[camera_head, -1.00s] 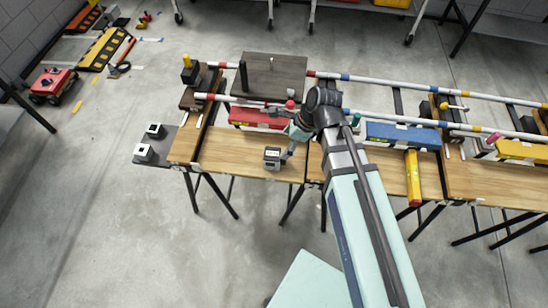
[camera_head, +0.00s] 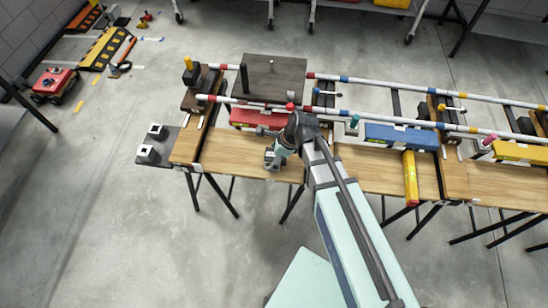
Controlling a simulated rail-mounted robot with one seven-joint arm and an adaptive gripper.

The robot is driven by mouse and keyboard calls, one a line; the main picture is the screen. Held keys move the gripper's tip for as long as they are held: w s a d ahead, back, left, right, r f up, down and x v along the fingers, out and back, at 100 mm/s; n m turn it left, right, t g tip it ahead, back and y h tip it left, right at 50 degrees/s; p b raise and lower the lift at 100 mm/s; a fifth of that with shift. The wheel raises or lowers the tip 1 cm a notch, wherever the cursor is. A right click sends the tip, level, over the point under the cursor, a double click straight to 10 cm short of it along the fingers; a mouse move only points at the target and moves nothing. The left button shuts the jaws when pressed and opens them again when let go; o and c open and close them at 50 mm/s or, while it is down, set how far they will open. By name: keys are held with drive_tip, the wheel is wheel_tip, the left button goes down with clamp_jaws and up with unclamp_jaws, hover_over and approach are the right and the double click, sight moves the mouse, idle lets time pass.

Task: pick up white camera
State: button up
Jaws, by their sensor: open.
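The white camera (camera_head: 269,155) is a small, light box with dark parts. It sits near the front edge of the wooden table (camera_head: 228,152), left of centre. My gripper (camera_head: 277,155) is right at the camera, and my arm reaches to it from the lower right. The gripper covers much of the camera's right side. The jaws are open; whether a finger touches the camera is too small to tell.
A red box (camera_head: 250,118) lies behind the camera, and a blue box (camera_head: 400,136) lies to the right. A yellow level (camera_head: 411,178) lies across the table. Striped rails (camera_head: 375,81) run behind. White-topped black blocks (camera_head: 146,152) stand on the left shelf. The wood left of the camera is clear.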

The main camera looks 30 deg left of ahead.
drive_tip(key=shift+x, duration=1.1)
drive_tip(key=shift+c, duration=0.3)
drive_tip(key=c, duration=1.4)
drive_tip(key=shift+c, duration=0.2)
drive_tip(key=shift+r, duration=0.15)
wheel_tip(320, 180, up, 19)
drive_tip(key=b, duration=0.2)
wheel_tip(320, 180, up, 8)
drive_tip(key=p, duration=0.7)
hover_over(271, 154)
drive_tip(key=shift+r, duration=0.2)
